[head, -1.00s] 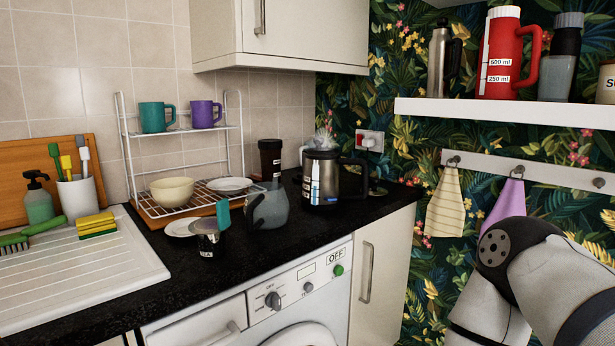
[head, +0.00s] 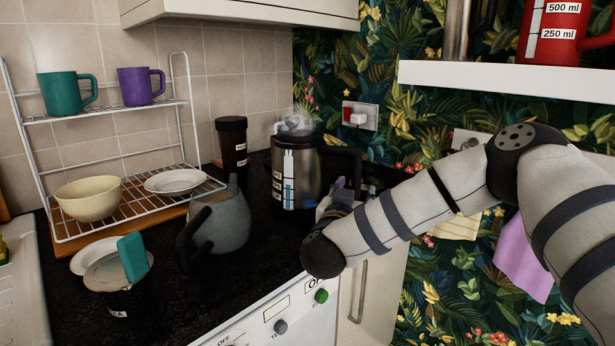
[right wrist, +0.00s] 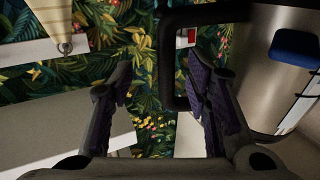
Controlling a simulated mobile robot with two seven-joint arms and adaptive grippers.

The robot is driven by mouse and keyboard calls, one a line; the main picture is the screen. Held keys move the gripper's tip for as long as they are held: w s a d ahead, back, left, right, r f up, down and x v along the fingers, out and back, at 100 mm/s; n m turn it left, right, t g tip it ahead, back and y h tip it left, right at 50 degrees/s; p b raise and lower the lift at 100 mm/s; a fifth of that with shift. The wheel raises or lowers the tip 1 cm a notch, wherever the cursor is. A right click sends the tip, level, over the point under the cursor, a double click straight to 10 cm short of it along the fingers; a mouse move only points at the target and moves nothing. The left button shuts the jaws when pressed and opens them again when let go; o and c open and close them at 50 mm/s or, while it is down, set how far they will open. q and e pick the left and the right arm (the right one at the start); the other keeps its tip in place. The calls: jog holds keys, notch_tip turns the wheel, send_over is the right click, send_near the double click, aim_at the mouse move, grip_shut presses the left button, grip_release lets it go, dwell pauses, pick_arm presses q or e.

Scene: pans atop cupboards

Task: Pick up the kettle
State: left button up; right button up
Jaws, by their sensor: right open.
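The kettle (head: 312,160) is a steel jug with a black handle (head: 352,162), a clear water gauge and steam above its lid. It stands upright on the black worktop near the wall corner. My right gripper (head: 343,192) is at the handle side of the kettle, partly hidden by my own wrist. In the right wrist view, my gripper's fingers (right wrist: 165,88) are spread apart. The black handle (right wrist: 166,60) shows between them, nearer the right finger, with the steel body (right wrist: 262,55) to the right. I cannot tell whether a finger touches the handle. My left gripper is not in view.
A grey teapot (head: 222,222) stands just left of the kettle, with a dark jar (head: 231,145) behind. A tea tin (head: 118,300) and a wire rack (head: 150,205) with bowl, plate and mugs are further left. A shelf (head: 490,75) hangs above my right arm.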

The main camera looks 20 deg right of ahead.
aim_at(355, 183)
jog(key=x, duration=0.6)
jog(key=shift+w+a+f, duration=0.1)
jog(key=shift+w+a, duration=0.1)
jog(key=shift+a, duration=0.05)
grip_shut()
jog(key=shift+r, duration=0.2)
